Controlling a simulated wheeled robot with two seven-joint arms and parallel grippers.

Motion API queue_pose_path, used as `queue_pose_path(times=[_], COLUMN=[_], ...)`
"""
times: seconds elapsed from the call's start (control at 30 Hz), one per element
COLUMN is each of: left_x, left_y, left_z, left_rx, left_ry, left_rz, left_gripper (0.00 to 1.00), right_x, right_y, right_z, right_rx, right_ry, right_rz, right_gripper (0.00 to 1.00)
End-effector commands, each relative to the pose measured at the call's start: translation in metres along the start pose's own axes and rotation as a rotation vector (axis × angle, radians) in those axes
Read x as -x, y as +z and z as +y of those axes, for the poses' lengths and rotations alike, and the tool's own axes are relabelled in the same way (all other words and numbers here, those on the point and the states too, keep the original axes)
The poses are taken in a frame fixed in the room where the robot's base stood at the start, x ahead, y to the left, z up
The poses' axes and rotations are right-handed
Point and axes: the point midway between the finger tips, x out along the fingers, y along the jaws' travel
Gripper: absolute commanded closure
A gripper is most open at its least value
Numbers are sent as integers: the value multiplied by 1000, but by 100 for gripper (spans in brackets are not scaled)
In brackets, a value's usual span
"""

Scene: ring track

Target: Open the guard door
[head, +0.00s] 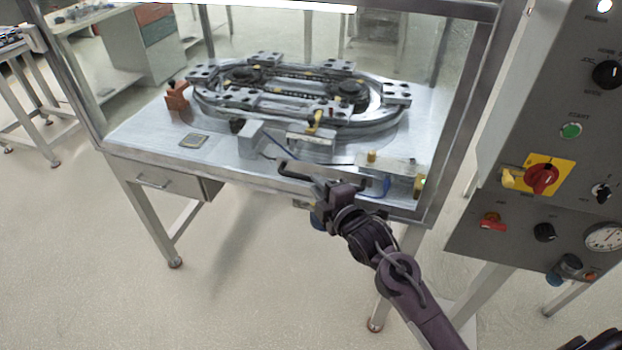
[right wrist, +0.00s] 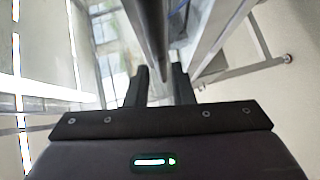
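The guard (head: 466,112) is a metal frame with clear panels around the ring track (head: 300,92). Its front looks covered by a clear panel, but the panel's edges are hard to make out. A dark, handle-like bar (head: 294,172) shows at the front lower edge, just left of my right gripper (head: 322,184). In the right wrist view, the two fingers of my right gripper (right wrist: 158,88) are apart. My left gripper is not in view.
A grey control panel (head: 520,215) with knobs, a green button and a red switch stands close on the right. The table has a drawer (head: 155,182) at front left. Another bench (head: 25,90) stands at far left. The floor at front left is clear.

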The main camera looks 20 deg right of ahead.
Motion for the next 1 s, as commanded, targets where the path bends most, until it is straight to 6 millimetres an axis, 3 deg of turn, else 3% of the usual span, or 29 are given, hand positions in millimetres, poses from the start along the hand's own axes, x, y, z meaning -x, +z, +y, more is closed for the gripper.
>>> queue_pose_path(times=[0.1, 0.3, 0.57, 0.77, 1.0], left_x=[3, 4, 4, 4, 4], left_y=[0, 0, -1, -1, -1], left_z=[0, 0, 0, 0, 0], left_rx=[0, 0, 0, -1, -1], left_ry=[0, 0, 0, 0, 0], left_rz=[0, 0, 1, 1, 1], left_gripper=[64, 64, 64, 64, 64], right_x=[-19, -36, -38, -38, -38], right_y=[0, -1, -1, -1, 0], right_z=[1, 0, -1, -1, -1], right_rx=[-2, -2, -1, -1, -2], right_ry=[1, 0, -2, -2, -2], right_rz=[0, 1, 1, 1, 1], right_gripper=[78, 78, 78, 100, 100])
